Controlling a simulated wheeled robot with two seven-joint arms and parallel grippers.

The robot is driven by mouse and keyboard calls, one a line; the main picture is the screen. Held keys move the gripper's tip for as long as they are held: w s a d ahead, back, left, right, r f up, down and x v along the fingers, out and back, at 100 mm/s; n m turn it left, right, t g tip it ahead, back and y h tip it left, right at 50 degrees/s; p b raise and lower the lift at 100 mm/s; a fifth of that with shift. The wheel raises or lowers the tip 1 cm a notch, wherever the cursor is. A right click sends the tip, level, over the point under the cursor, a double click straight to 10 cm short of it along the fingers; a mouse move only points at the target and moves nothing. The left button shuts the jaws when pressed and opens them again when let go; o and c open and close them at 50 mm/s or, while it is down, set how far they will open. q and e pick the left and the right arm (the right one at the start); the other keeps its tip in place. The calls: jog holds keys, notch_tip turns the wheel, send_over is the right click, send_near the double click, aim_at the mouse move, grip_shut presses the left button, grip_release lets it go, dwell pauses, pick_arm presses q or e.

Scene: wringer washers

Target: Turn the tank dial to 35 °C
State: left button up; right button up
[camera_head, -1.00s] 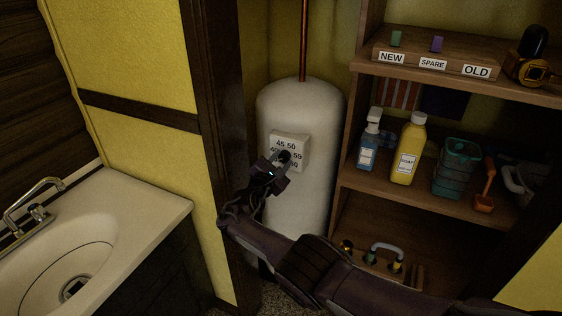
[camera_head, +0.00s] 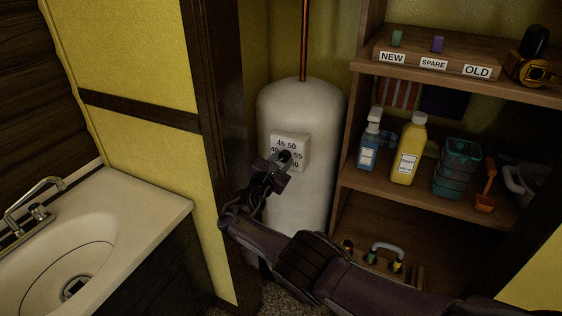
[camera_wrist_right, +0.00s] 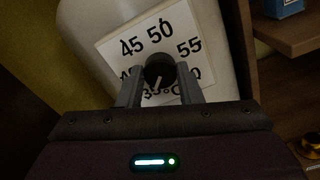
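The white tank (camera_head: 312,205) stands in the recess in the head view, with a white dial plate on its front (camera_head: 299,143). The plate also shows, tilted, in the right wrist view (camera_wrist_right: 120,50); 45, 50 and 55 are readable, and other numbers are partly hidden. The black round dial knob (camera_wrist_right: 160,68) has a white pointer mark aimed down, slightly left, toward the partly covered 35 °C label. My right gripper (camera_wrist_right: 161,76) has a finger on each side of the knob, seemingly touching it; it also shows in the head view (camera_head: 281,160). My left gripper is not in view.
A wooden shelf unit (camera_head: 350,185) stands right of the tank, holding a yellow bottle (camera_head: 409,152), a blue bottle (camera_head: 369,143) and a teal basket (camera_head: 457,168). A dark post (camera_head: 222,110) and a sink counter (camera_head: 165,205) are on the left.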

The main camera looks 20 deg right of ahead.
jog(key=o, duration=0.4)
jog(key=shift+f, duration=0.1)
jog(key=shift+s+a, duration=0.1)
jog(key=shift+a, duration=0.1)
jog(key=p+v, duration=0.5)
jog(key=v, duration=0.2)
jog(key=shift+s+a, duration=0.1)
jog(key=shift+a, duration=0.1)
